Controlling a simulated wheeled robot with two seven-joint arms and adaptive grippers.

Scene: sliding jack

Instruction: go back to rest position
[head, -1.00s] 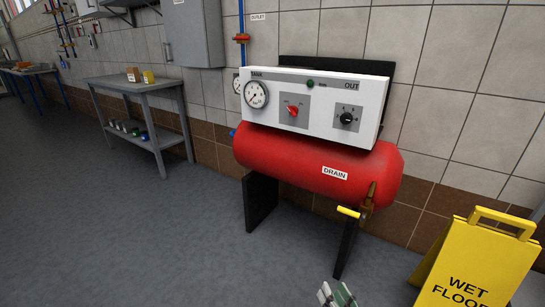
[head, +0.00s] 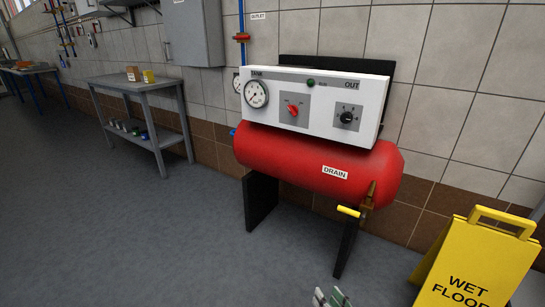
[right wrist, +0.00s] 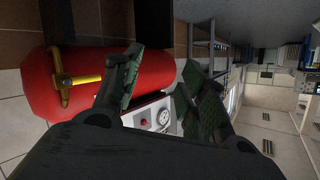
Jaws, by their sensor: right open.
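My right gripper (head: 331,298) shows only by its fingertips at the bottom edge of the head view, below the red tank. In the right wrist view its two dark green-padded fingers (right wrist: 158,95) stand apart with nothing between them. The red tank (head: 300,168) with its white panel (head: 320,103) stands against the wall, beyond the gripper and apart from it in the head view. The drain valve with a yellow handle (head: 348,211) is at the tank's lower right. It also shows in the right wrist view (right wrist: 75,80). My left gripper is not in view.
A yellow wet-floor sign (head: 472,265) stands at the lower right, close to the right gripper's side. A grey shelf table (head: 140,85) stands along the wall at left. The grey floor (head: 120,240) in front is clear.

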